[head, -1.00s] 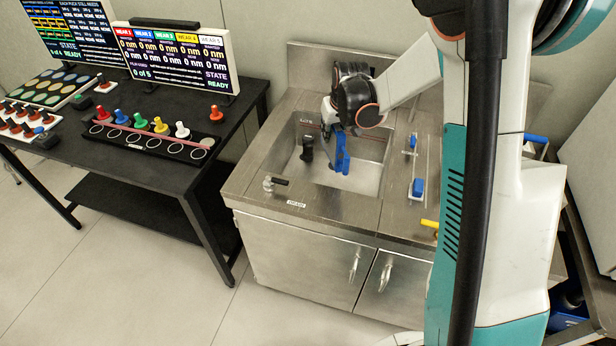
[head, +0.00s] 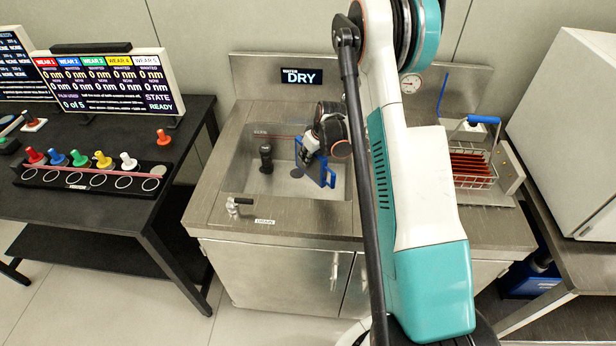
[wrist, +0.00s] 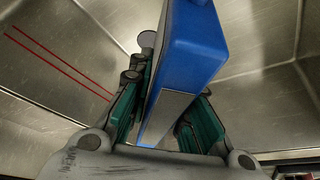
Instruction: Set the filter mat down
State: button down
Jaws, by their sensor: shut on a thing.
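My gripper (head: 312,158) is down in the steel sink (head: 240,180), toward its right side. It is shut on a blue-framed piece (head: 330,177), apparently the filter mat, which stands upright on edge. In the wrist view the green pads of my gripper (wrist: 165,112) press on both sides of the blue piece (wrist: 193,48), which has a grey lower face. Whether its lower edge touches the sink floor cannot be told.
A black knobbed post (head: 266,158) stands in the sink, left of my gripper. A tap (head: 233,207) is at the front-left rim. A wire basket (head: 478,181) with a blue handle is on the right. A black table (head: 120,207) with coloured pegs stands left.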

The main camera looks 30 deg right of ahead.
aim_at(319, 154)
jog(key=shift+f+b, duration=0.9)
jog(key=shift+f, duration=3.3)
jog(key=shift+f, duration=0.1)
jog(key=shift+f, duration=0.1)
jog(key=c, duration=1.5)
grip_release()
jog(key=shift+r, duration=0.2)
jog(key=shift+s+r, duration=0.1)
jog(key=shift+r, duration=0.25)
jog(key=p+v, duration=0.3)
jog(key=v, duration=0.8)
jog(key=shift+r, duration=0.15)
